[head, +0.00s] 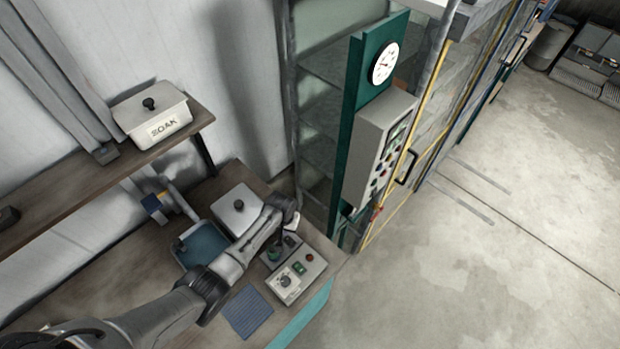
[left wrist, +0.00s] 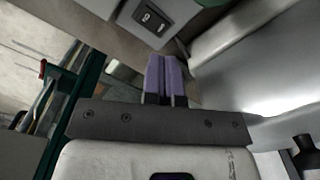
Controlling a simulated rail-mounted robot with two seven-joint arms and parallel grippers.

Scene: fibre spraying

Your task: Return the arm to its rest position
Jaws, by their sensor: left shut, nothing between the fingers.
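My left arm reaches in from the lower left of the head view, over the workbench (head: 85,285). My left gripper (head: 290,226) is at its end, just above the far side of a grey control box (head: 295,275) with green and red buttons. The arm's end partly hides the fingers there. In the left wrist view the purple fingers (left wrist: 166,60) are together and empty, below a dark switch panel (left wrist: 153,17). I cannot tell whether they touch anything. My right gripper is not in view.
A SOAK box (head: 152,115) sits on the shelf. A green cabinet post with a gauge (head: 384,63) and button panel (head: 378,150) rises to the right. The floor (head: 470,260) beyond is clear.

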